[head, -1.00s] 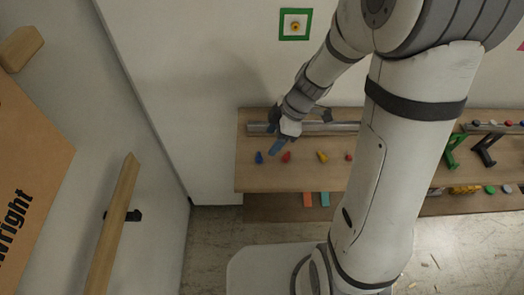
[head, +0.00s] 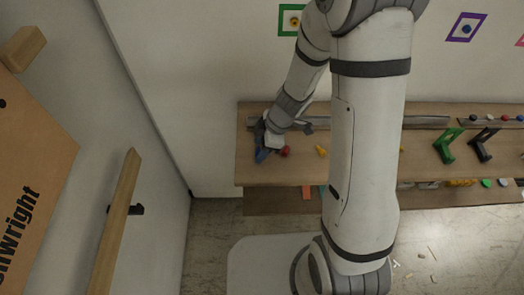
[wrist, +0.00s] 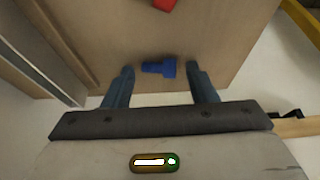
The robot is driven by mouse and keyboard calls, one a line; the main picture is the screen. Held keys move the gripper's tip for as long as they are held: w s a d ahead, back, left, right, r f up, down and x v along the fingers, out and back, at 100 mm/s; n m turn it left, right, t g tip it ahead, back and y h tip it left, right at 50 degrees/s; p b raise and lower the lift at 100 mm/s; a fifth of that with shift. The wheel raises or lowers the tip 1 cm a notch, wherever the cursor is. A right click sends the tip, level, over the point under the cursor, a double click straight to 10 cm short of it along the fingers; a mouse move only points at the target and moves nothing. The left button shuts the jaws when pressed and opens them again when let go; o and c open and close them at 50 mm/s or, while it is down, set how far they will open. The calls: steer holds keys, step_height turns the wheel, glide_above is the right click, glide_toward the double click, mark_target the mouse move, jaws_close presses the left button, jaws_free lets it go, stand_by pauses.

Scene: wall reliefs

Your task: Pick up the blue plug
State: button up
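The blue plug (wrist: 158,68) lies on the wooden shelf (wrist: 110,30) in the wrist view, a thick end at the right and a thinner end at the left. My gripper (wrist: 162,82) is open, its two blue fingers spread on either side of the plug with small gaps to each. The plug sits between the fingertips, near their front. In the head view my gripper (head: 262,155) is over the left end of the shelf, and the plug is hidden there or cannot be told from the blue fingers.
A red plug (head: 285,151) lies just right of my gripper; it also shows in the wrist view (wrist: 164,4). A yellow plug (head: 321,150) lies further right. A metal rail (head: 390,121) runs along the shelf's back. Green (head: 449,145) and black (head: 483,145) brackets stand at right.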

steer(key=c, duration=0.8)
steer(key=shift+c, duration=0.2)
steer(key=shift+r, duration=0.1)
step_height(320, 180, up, 10)
steer(key=shift+b, duration=0.45)
